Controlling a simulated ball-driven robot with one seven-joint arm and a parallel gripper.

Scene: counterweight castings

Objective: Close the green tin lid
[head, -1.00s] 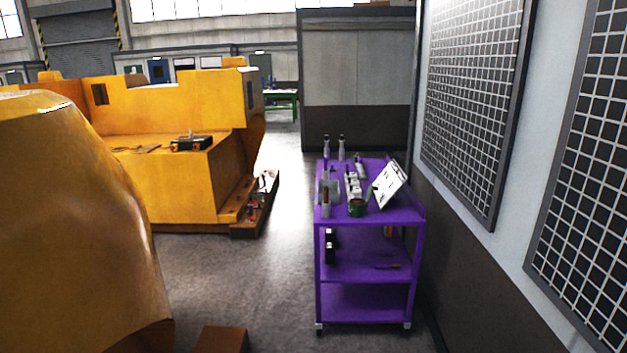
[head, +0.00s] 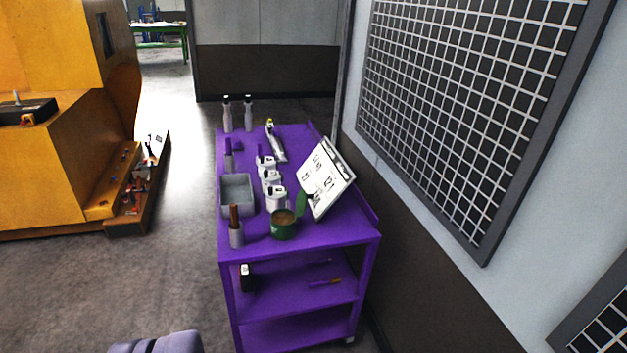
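The green tin (head: 283,230) stands on the top shelf of the purple cart, near its front edge. Its green lid (head: 301,204) is open and stands up at the tin's right rear side, close to the whiteboard. The tin's inside looks brownish; its contents are too small to tell. No gripper fingers show in this view.
On the purple cart (head: 345,238), a grey bin (head: 237,196), a grey cup with a brown handle (head: 236,236), white containers (head: 276,199) and a tilted whiteboard (head: 328,178) surround the tin. A wall with grid panels (head: 455,100) borders the right. Floor (head: 110,270) is clear at left.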

